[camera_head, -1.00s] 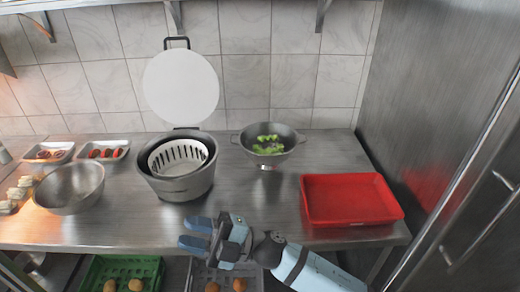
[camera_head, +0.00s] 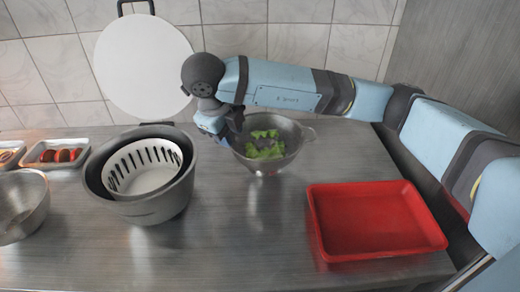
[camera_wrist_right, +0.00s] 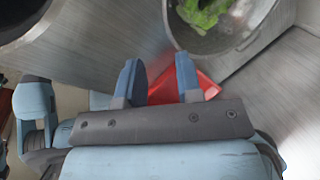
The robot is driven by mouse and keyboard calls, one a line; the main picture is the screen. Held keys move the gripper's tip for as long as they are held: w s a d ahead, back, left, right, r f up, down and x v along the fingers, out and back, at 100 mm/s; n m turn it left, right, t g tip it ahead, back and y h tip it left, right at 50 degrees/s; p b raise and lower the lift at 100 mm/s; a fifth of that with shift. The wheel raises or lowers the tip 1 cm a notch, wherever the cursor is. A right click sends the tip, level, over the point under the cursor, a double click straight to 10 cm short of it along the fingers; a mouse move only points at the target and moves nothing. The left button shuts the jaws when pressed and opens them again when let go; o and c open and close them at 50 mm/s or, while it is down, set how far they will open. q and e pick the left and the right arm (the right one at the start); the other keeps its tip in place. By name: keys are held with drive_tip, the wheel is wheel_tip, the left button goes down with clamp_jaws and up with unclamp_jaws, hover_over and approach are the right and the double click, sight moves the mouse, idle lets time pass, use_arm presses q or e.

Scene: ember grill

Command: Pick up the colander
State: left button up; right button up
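The colander (camera_head: 272,166) is a grey metal bowl standing on the steel counter near the back wall. Green leaves (camera_head: 264,146) lie in it. Its right handle shows; its left handle is hidden behind my right gripper (camera_head: 222,128). That gripper is at the left rim of the colander in the head view. In the right wrist view the fingers of the gripper (camera_wrist_right: 160,78) are apart with nothing held between them. The colander (camera_wrist_right: 245,38) shows there beyond the fingertips, to the upper right. I cannot tell whether a finger touches it. My left gripper is out of view.
A dark pot (camera_head: 160,204) with a white basket (camera_head: 147,177) stands left of the colander, close to my right gripper. A red tray (camera_head: 375,222) lies to the front right. A metal bowl (camera_head: 22,205) is at the far left. The counter's front middle is clear.

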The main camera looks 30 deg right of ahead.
sight(244, 157)
drive_tip(key=x, duration=0.4)
drive_tip(key=d+x, duration=0.1)
drive_tip(key=x, duration=0.2)
drive_tip(key=shift+w, duration=0.2)
drive_tip(key=shift+w+p+x, duration=0.15)
drive_tip(key=shift+p+x, duration=0.2)
drive_tip(key=shift+x, duration=1.15)
drive_tip(key=shift+w+p+x, duration=0.15)
drive_tip(key=shift+p+x, duration=0.2)
drive_tip(key=shift+x, duration=1.15)
drive_tip(key=shift+r, duration=0.1)
drive_tip(key=shift+c, duration=0.3)
clamp_jaws()
